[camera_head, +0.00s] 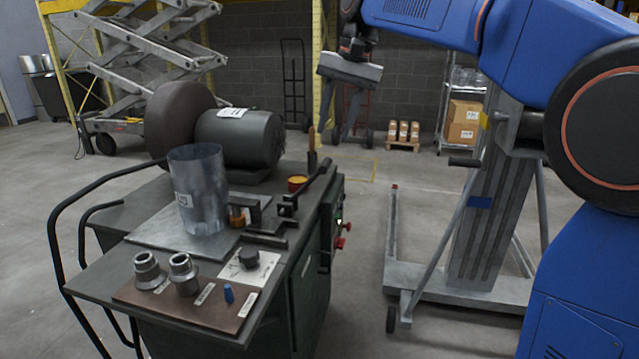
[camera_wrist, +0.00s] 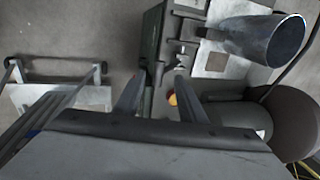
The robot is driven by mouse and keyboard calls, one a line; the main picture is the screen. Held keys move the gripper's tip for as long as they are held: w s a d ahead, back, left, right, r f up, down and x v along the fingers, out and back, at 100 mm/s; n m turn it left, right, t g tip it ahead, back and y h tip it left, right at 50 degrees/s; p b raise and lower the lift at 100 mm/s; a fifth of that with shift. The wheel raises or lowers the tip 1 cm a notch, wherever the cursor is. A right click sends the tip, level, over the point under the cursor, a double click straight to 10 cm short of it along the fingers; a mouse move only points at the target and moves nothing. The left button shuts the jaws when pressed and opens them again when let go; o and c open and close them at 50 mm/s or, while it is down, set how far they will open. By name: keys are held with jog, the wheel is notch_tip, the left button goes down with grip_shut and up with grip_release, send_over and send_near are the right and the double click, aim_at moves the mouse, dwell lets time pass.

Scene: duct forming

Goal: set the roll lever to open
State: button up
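A dark lever (camera_head: 318,183) rises at a slant from a small block near the right edge of the green machine cart; I take it for the roll lever. A dark dial knob (camera_head: 249,258) sits on a white plate nearer the front, and its marks are too small to read. My gripper (camera_head: 342,136) hangs above and beyond the cart's right back corner, fingers pointing down. It is open and empty, with its fingers apart in the wrist view (camera_wrist: 158,92). It touches neither control. The lever is small and unclear in the wrist view.
A sheet-metal cylinder (camera_head: 197,195) stands on the cart. A motor (camera_head: 240,137), an orange-yellow round item (camera_head: 298,183), an upright wooden-handled tool (camera_head: 311,147) and two metal fittings (camera_head: 184,273) are also there. Red knobs (camera_head: 340,243) stick out from its right side. A grey wheeled lift (camera_head: 455,280) stands at right.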

send_near(306, 185)
notch_tip(306, 185, down, 8)
jog(key=s+d, duration=0.1)
jog(key=s, duration=0.1)
jog(key=shift+r, duration=0.2)
jog(key=shift+s+d, duration=0.1)
grip_shut()
